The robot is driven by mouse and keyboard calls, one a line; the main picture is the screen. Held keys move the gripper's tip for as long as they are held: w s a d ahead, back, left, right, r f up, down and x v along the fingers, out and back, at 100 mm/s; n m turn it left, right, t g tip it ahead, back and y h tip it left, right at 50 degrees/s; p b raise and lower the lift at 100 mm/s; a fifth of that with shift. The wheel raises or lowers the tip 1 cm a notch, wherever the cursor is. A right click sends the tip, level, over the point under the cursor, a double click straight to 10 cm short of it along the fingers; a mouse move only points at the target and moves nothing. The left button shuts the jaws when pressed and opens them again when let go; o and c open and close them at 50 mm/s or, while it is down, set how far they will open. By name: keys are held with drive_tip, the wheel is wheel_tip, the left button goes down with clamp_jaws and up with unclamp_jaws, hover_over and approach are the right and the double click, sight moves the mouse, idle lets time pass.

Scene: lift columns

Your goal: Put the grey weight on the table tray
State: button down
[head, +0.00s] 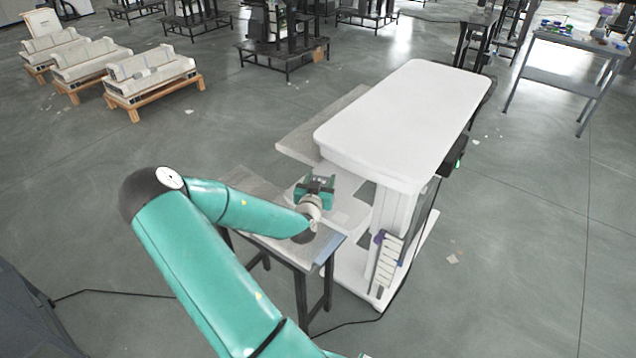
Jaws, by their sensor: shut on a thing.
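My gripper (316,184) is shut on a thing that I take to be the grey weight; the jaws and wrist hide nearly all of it. The gripper is over a low white tray-like surface (347,214), beside the white lift column. I cannot tell whether the held thing touches that surface. The large white tabletop (410,115) of the lift column is higher up, behind and to the right of the gripper, and is bare.
A grey side table (285,248) on dark legs stands under my forearm. A grey board (305,140) juts out left of the white top. Cables run on the floor. Wooden-based pallets (150,78) stand far left, and a cluttered table (570,75) far right. Open floor surrounds this.

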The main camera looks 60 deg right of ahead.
sight(322, 178)
drive_tip(key=shift+w+d+f, duration=0.2)
drive_tip(key=shift+d+f, duration=0.3)
drive_tip(key=shift+d, duration=0.2)
drive_tip(key=shift+w+d+f, duration=0.15)
drive_tip(key=shift+d+f, duration=0.35)
drive_tip(key=shift+d, duration=0.2)
drive_tip(key=shift+f, duration=0.1)
drive_tip(key=c, duration=0.5)
unclamp_jaws()
drive_tip(key=shift+f, duration=0.15)
drive_tip(key=v, duration=1.2)
